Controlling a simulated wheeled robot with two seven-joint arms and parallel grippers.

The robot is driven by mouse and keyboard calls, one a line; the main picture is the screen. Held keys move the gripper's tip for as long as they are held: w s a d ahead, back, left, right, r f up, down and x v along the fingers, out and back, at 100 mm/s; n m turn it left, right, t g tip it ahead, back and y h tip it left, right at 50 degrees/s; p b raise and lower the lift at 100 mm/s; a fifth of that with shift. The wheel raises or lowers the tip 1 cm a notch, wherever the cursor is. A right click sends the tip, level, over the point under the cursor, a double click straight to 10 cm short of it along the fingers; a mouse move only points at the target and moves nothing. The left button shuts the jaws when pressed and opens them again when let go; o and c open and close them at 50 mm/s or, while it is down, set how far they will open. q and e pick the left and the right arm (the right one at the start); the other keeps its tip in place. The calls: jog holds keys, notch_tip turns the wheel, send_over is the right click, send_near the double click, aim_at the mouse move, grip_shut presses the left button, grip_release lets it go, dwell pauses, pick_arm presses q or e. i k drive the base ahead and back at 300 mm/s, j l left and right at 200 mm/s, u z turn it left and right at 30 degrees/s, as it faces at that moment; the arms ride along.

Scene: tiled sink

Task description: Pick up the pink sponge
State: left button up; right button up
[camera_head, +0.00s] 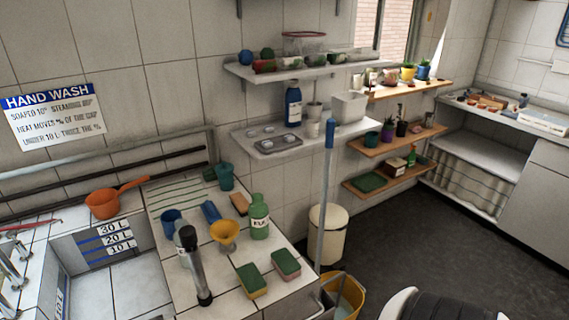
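The pink sponge (286,264) lies on the tiled counter (222,300) beside the sink, near its right edge. It has a green top and pink sides. A similar sponge with a green top and yellow sides (252,281) lies just to its left, with a small gap between them. Neither of my grippers shows in the head view, so whether they are open or shut is not seen.
A blue-topped pole (325,190) rises just right of the counter, over a yellow bucket (345,294). The sink basin (108,282) is at left.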

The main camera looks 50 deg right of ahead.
aim_at(287, 267)
jog(key=z, duration=1.2)
